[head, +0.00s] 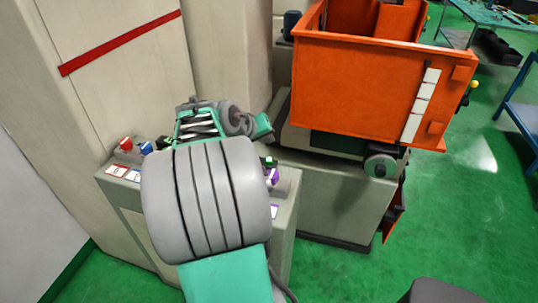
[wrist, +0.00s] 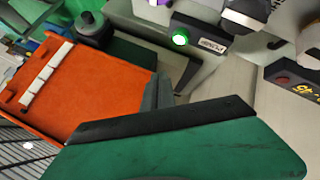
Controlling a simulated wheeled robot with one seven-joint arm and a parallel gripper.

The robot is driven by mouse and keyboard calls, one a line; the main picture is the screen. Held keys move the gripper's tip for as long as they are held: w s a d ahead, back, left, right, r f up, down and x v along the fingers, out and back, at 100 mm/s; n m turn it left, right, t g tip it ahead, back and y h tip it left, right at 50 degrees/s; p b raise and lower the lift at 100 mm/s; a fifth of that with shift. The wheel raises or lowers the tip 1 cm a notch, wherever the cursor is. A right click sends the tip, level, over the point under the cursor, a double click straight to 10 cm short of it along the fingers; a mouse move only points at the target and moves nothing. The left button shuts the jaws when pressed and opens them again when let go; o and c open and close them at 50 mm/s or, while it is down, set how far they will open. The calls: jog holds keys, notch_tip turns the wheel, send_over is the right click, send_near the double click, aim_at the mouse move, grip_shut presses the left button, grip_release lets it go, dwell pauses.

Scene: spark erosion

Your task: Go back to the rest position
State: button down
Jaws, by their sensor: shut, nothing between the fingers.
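My gripper (wrist: 158,92) shows in the wrist view as grey fingers, together and empty, beyond a dark bar and green housing. A lit green button (wrist: 180,39) with a label plate lies past the fingertips, apart from them in the picture. In the head view my arm reaches over the control panel (head: 285,209), and its grey ridged link covers the panel's middle. The fingertips cannot be made out there. A red button (head: 126,143) and a blue button (head: 146,147) show left of the arm, and a purple one (head: 271,176) right of it.
An orange tank (head: 365,85) stands on the machine base right of my arm; it also shows in the wrist view (wrist: 85,85). A beige cabinet (head: 120,70) rises behind the panel. A blue-legged table (head: 520,110) stands far right. Green floor (head: 460,225) is open at right.

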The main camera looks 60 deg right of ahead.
jog(key=shift+r, duration=0.15)
jog(key=w+a+n+t+y, duration=0.25)
jog(key=w+a, duration=0.45)
jog(key=a, duration=0.5)
jog(key=w+a+n+t+y, duration=0.25)
jog(key=w+a, duration=0.55)
jog(key=a, duration=0.5)
jog(key=s+a+n+y, duration=0.2)
jog(key=a, duration=0.8)
jog(key=s+a+f+n+y, duration=0.1)
jog(key=s+a+n, duration=0.1)
jog(key=a, duration=0.9)
jog(key=shift+a+f+n+t+y, duration=0.3)
jog(key=shift+n+y, duration=0.1)
jog(key=shift+n, duration=0.4)
